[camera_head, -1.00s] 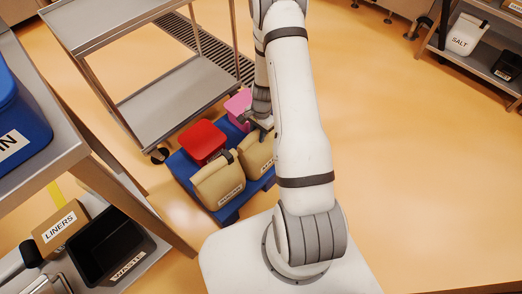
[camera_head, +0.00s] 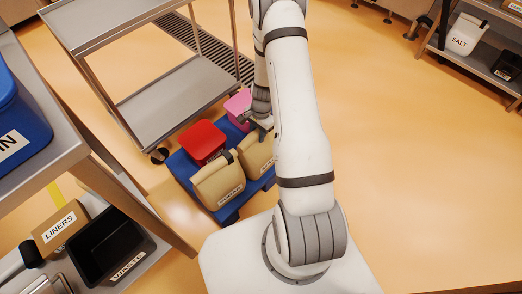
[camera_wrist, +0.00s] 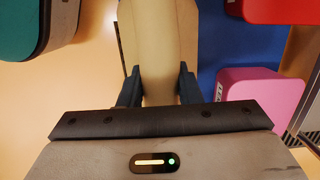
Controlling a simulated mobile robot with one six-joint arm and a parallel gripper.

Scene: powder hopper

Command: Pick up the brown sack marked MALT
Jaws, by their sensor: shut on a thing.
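A tan-brown sack (camera_head: 256,158) stands at the right side of the blue pallet, partly hidden behind my arm. I cannot read its label in full. My gripper (camera_head: 262,127) is at its top. In the wrist view the sack (camera_wrist: 159,40) runs between the two dark fingers, and my gripper (camera_wrist: 159,88) is shut on it. A second tan sack (camera_head: 216,183) with a dark clip and an unreadable label stands just to the left on the pallet.
The blue pallet (camera_wrist: 236,58) also bears a red container (camera_head: 202,141) and a pink one (camera_head: 238,104), close to my gripper. A teal object (camera_wrist: 30,22) shows at the wrist view's upper left. A metal cart (camera_head: 180,103) stands behind. Floor at right is clear.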

